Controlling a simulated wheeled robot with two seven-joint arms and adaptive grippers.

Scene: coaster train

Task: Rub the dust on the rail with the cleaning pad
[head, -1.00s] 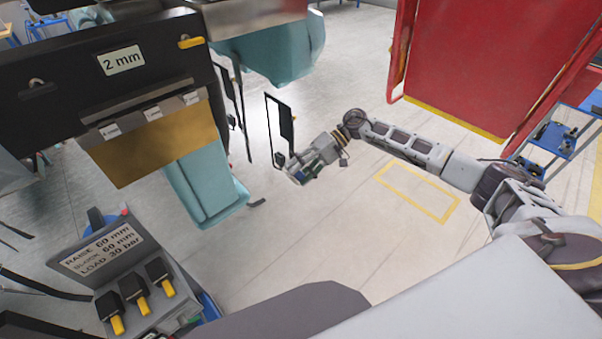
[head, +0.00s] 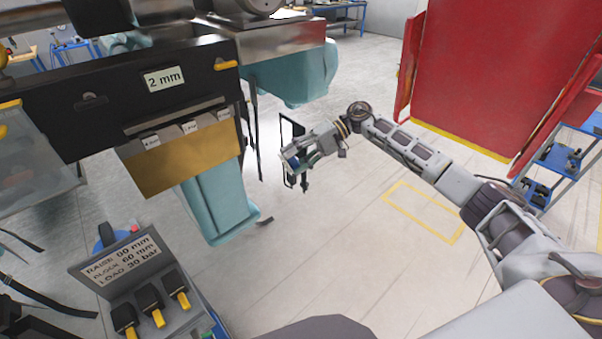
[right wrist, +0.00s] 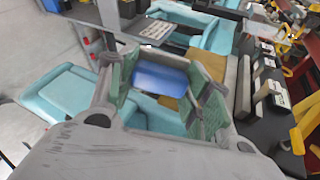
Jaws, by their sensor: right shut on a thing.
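My right gripper (head: 292,164) is in the middle of the head view, held in the air to the right of the teal post (head: 218,197). It is shut on a blue pad (right wrist: 158,79), which shows between its green-lined fingers in the right wrist view. A small bit of blue shows at the fingers in the head view. I cannot tell which part is the rail, and I see no clear dust. The pad appears apart from the beam. My left gripper is not in view.
A control box (head: 118,268) with yellow-tipped levers stands at lower left. A brass-coloured plate (head: 183,160) hangs below the black bar. A large red panel (head: 505,75) and a blue shelf (head: 562,160) are at the right. The floor between is open.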

